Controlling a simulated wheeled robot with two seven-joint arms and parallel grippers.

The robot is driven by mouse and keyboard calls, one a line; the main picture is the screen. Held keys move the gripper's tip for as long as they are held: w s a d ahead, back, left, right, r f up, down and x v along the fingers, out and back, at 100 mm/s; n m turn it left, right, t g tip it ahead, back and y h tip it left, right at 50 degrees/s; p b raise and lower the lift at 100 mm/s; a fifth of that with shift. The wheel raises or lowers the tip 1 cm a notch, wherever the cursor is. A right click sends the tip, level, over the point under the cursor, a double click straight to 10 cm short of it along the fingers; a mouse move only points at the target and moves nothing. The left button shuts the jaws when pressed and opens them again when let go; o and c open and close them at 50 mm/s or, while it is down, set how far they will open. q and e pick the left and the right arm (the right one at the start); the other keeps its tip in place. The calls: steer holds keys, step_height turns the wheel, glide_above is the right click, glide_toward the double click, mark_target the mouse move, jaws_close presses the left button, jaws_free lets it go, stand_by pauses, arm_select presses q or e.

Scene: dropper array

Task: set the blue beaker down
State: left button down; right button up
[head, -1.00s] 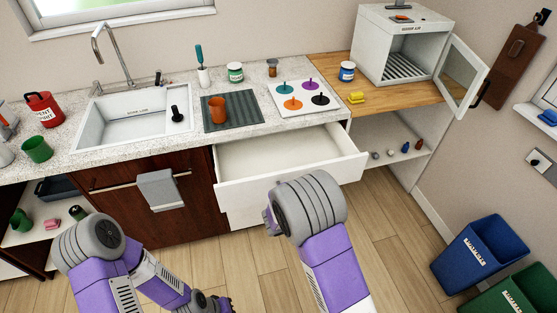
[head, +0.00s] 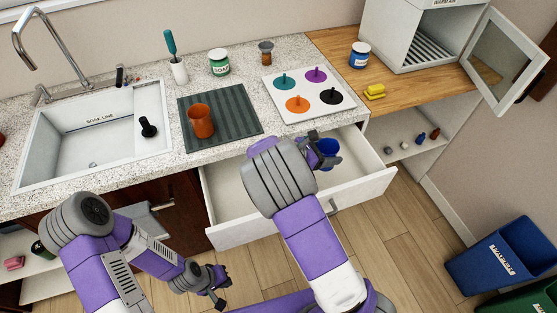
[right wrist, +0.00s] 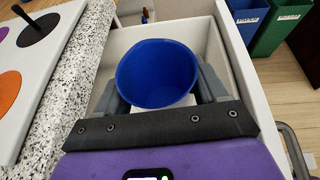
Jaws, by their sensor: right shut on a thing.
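The blue beaker (head: 327,154) shows in the head view, partly hidden by my right gripper (head: 316,152), over the right part of the open white drawer (head: 235,197). In the right wrist view the beaker (right wrist: 157,72) stands upright with its open mouth toward the camera. My right gripper (right wrist: 160,85) is shut on it, one finger on each side. The drawer (right wrist: 110,72) lies around and below it. Whether the beaker's base touches the drawer floor is hidden.
On the counter stand an orange cup (head: 201,121) on a grey mat (head: 240,108), a white board (head: 290,85) with colored knobbed discs, and a green-labelled jar (head: 219,62). A yellow object (head: 374,92) lies on the wooden top. The drawer's left part is empty.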

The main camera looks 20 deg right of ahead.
steer(key=shift+f+b, duration=0.4)
steer(key=shift+f, duration=0.35)
step_height(320, 180, down, 10)
steer(key=b, duration=0.3)
steer(key=shift+r+b, duration=0.25)
steer(key=shift+b, duration=0.05)
steer(key=shift+f, duration=0.2)
steer(key=o, duration=1.1)
steer(key=shift+w, duration=0.1)
steer(key=shift+o, duration=0.3)
